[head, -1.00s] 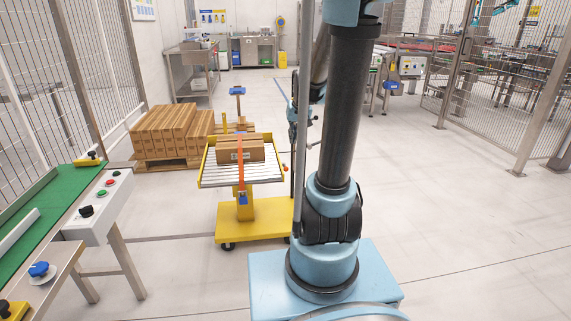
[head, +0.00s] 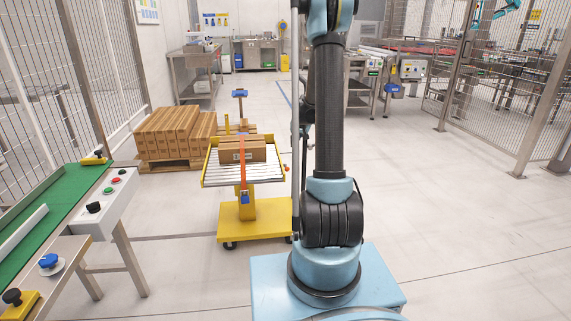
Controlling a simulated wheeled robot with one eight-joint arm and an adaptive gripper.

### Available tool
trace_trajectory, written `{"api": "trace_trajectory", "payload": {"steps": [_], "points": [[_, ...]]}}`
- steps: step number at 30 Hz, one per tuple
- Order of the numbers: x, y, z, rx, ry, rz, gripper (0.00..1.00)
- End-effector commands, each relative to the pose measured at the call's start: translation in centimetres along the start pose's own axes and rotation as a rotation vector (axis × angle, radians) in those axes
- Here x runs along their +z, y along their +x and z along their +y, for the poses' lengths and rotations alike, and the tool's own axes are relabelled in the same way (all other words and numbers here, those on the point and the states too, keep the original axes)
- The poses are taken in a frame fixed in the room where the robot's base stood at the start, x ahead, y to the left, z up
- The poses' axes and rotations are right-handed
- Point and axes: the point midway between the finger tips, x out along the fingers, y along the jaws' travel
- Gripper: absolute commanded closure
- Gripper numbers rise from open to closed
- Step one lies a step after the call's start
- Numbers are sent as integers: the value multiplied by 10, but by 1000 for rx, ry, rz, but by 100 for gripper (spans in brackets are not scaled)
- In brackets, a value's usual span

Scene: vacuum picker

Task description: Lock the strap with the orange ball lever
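An orange strap (head: 242,170) runs over a brown carton (head: 229,151) on the roller top of a yellow cart (head: 250,229). The strap hangs over the cart's near edge to a small blue part (head: 245,198). A tiny orange-red ball (head: 286,168) shows at the cart's right side, just left of my arm. It is too small to tell the lever's position. My arm stands upright to the right of the cart. My gripper cannot be made out; my arm's far end is hidden behind its nearer links or outside the picture.
A green conveyor (head: 62,205) with a button panel (head: 103,205) stands at the left. Stacked cartons (head: 170,132) on a pallet stand behind the cart. A blue-topped post (head: 239,94) rises beyond it. The floor at the right is clear up to the fence.

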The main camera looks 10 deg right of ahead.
Motion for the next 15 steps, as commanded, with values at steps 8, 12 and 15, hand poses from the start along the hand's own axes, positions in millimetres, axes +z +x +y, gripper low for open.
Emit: {"api": "trace_trajectory", "payload": {"steps": [8,12,15], "points": [[-1,17,-4,-4,-5,1,100],[-1,34,-7,-5,-9,0,100],[-1,47,-8,-5,-9,0,100]]}}
